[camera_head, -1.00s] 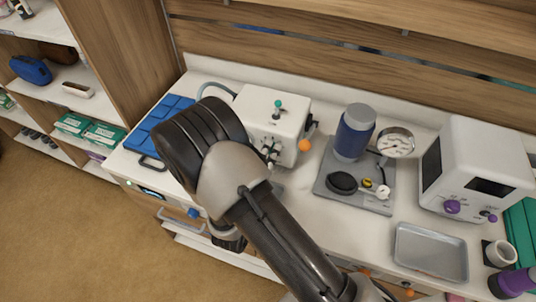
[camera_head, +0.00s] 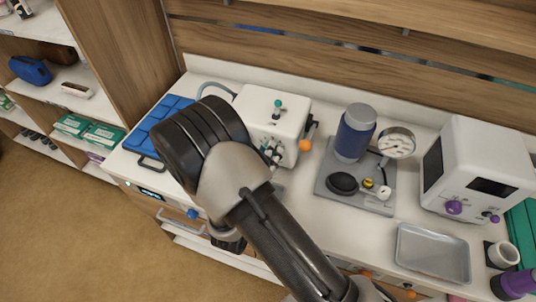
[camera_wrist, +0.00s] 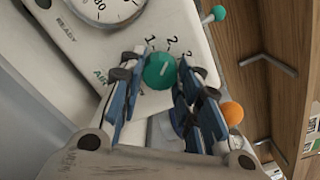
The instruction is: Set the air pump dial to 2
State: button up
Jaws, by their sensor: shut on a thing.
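The air pump (camera_head: 285,107) is a white box on the counter, with a teal ball on top and an orange ball at its right side. In the wrist view its white face (camera_wrist: 75,50) carries a round gauge and printed words. The teal dial knob (camera_wrist: 161,71) has a short pale mark, with a printed 1 and 2 close by; which number the mark meets is unclear. My gripper (camera_wrist: 163,80) is shut on the knob, blue-grey fingers on both sides.
A blue folded pad (camera_head: 155,125) lies left of the pump. A grey board (camera_head: 325,180) with a blue cylinder and gauge stands to the right. Further right are a white monitor (camera_head: 480,165) and an empty metal tray (camera_head: 432,252). An orange ball (camera_wrist: 232,113) sits near my right finger.

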jog(key=o, duration=1.1)
jog(key=v, duration=1.2)
